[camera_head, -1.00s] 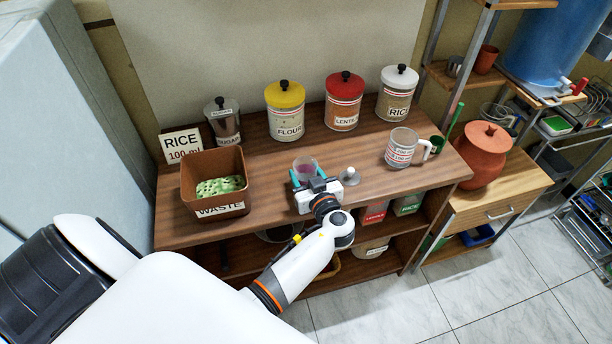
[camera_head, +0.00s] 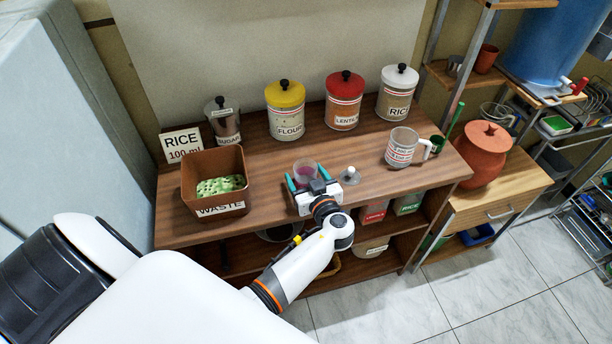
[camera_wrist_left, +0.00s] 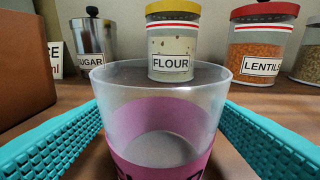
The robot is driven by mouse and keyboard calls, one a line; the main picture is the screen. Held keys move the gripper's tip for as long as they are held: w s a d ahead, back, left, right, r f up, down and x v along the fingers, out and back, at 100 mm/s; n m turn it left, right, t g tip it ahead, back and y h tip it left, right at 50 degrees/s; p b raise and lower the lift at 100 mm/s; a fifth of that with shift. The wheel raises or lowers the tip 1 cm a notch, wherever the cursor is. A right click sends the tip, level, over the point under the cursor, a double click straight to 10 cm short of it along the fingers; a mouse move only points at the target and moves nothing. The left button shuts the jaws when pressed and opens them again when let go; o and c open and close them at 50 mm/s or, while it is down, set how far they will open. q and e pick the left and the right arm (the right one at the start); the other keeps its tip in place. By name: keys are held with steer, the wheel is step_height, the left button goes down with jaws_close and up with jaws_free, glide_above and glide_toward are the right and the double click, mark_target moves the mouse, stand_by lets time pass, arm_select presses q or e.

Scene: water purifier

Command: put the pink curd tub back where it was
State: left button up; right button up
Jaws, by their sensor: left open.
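The pink curd tub (camera_head: 306,171) is a clear cup with a pink band, standing upright on the wooden counter in front of the flour jar. In the left wrist view the tub (camera_wrist_left: 160,125) fills the middle, and its inside looks empty. My left gripper (camera_head: 305,182) is open, with its teal fingers on either side of the tub. My right gripper is not in view.
A brown waste bin (camera_head: 216,206) with green contents stands left of the tub. A small metal lid-like piece (camera_head: 350,176) lies close on its right, and a measuring mug (camera_head: 402,147) stands farther right. Flour (camera_head: 286,110), lentil (camera_head: 344,101) and rice jars line the back.

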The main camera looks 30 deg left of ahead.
arm_select(q)
steer(key=b+v, duration=0.2)
steer(key=v, duration=1)
steer(key=shift+b, duration=0.4)
